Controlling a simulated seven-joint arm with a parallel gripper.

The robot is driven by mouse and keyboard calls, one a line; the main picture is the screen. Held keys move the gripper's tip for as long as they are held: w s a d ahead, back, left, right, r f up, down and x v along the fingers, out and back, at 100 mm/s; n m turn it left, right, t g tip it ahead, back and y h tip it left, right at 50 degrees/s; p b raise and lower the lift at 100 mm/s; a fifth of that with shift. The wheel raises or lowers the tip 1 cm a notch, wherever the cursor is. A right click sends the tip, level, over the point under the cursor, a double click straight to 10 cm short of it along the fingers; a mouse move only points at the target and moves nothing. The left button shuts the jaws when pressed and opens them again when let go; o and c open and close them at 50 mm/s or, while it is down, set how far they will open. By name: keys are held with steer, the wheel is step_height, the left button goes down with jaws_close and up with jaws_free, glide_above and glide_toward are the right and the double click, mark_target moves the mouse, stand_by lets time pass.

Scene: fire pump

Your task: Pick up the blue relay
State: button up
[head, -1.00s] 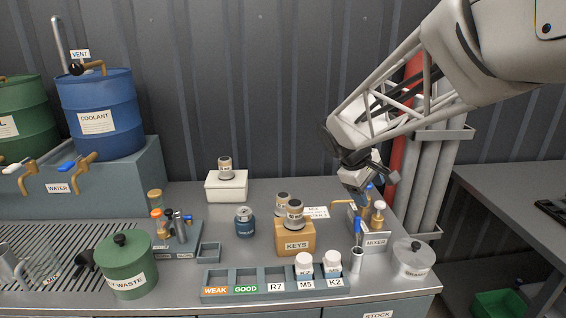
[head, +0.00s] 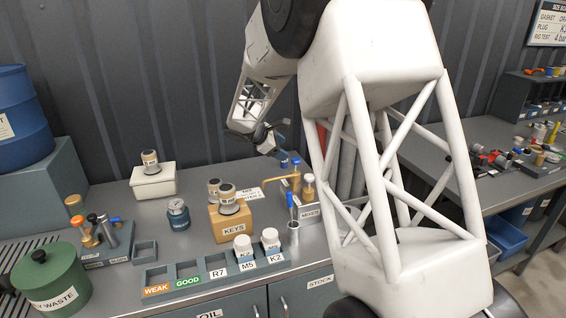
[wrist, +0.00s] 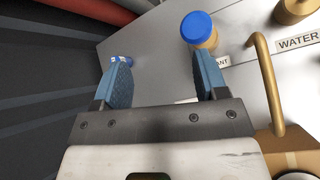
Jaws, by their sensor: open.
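My gripper (head: 279,136) is above the back of the bench near the mixer in the head view. In the wrist view my gripper (wrist: 160,65) has its two blue-padded fingers apart, with nothing between them. I cannot make out a blue relay for certain. Small mixed parts (head: 500,158), some dark, red and blue, lie on the right-hand bench, too small to tell apart. A dark blue can (head: 178,215) stands on the near bench, but it does not look clearly like a relay.
A keys box (head: 231,224), a cream box (head: 153,181) and a labelled rack (head: 210,276) occupy the bench. My arm hides the gap between benches.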

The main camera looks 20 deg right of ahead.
steer(key=w+f+n+h, duration=0.1)
steer(key=w+f+n, duration=0.1)
steer(key=w+f, duration=0.3)
steer(key=w+d+f+n+t+h, duration=0.1)
steer(key=w+f+n, duration=0.1)
steer(key=w+f, duration=0.3)
steer(key=w+f+n+t+h, duration=0.1)
steer(key=w+f+n, duration=0.1)
steer(key=w+f, duration=0.3)
steer(key=shift+w+d+n, duration=0.2)
steer(key=shift+w, duration=0.7)
steer(key=shift+w+d+n, duration=0.2)
steer(key=shift+w, duration=0.65)
steer(key=shift+x, duration=1.3)
steer(key=shift+x, duration=2.65)
steer(key=shift+r, duration=0.2)
steer(key=c, duration=1)
